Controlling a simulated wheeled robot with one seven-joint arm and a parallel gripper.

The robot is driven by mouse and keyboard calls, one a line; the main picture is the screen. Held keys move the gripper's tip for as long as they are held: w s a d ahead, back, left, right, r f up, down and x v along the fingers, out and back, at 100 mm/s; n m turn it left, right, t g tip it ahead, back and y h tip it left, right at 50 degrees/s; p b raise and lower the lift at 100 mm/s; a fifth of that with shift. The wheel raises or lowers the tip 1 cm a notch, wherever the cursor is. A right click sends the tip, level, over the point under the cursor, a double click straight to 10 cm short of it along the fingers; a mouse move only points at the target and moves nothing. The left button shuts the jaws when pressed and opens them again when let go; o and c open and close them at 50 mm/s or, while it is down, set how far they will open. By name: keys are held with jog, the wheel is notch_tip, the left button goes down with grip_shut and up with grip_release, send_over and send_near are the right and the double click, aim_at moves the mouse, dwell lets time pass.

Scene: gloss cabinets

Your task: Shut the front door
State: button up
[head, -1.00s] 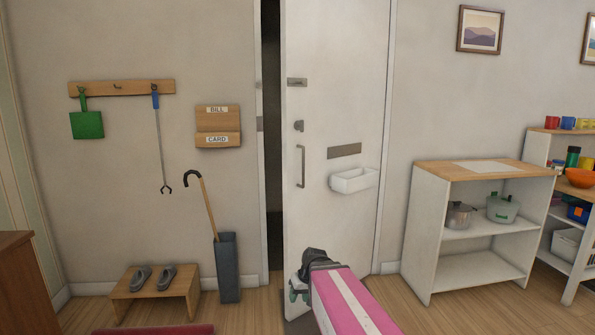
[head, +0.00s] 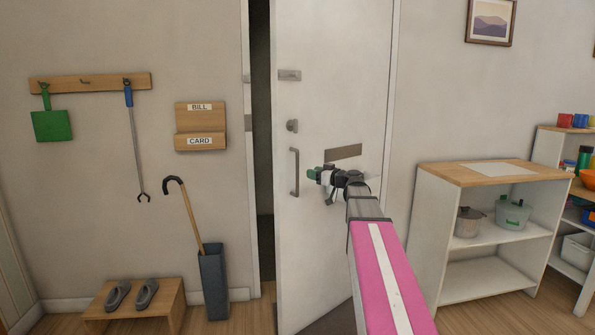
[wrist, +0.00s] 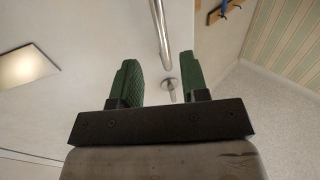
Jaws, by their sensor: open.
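The white front door (head: 315,105) stands a little ajar, with a dark gap (head: 262,150) along its left edge. A grey vertical bar handle (head: 294,172) and a round lock knob (head: 291,125) are near that edge. My gripper (head: 318,174) is open and empty, in front of the door just right of the handle; I cannot tell whether it touches the door. In the wrist view the green fingers of my gripper (wrist: 160,68) are spread, with the bar handle (wrist: 160,35) and knob (wrist: 171,86) beyond the gap between them.
Left of the door are an umbrella stand (head: 213,280), a low bench with slippers (head: 135,305), a letter rack (head: 201,128) and a hook rail (head: 95,82). A white shelf unit with a wooden top (head: 490,172) stands to the right.

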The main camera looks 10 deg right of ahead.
jog(key=x, duration=0.9)
jog(key=shift+a, duration=0.15)
jog(key=shift+w, duration=0.1)
grip_shut()
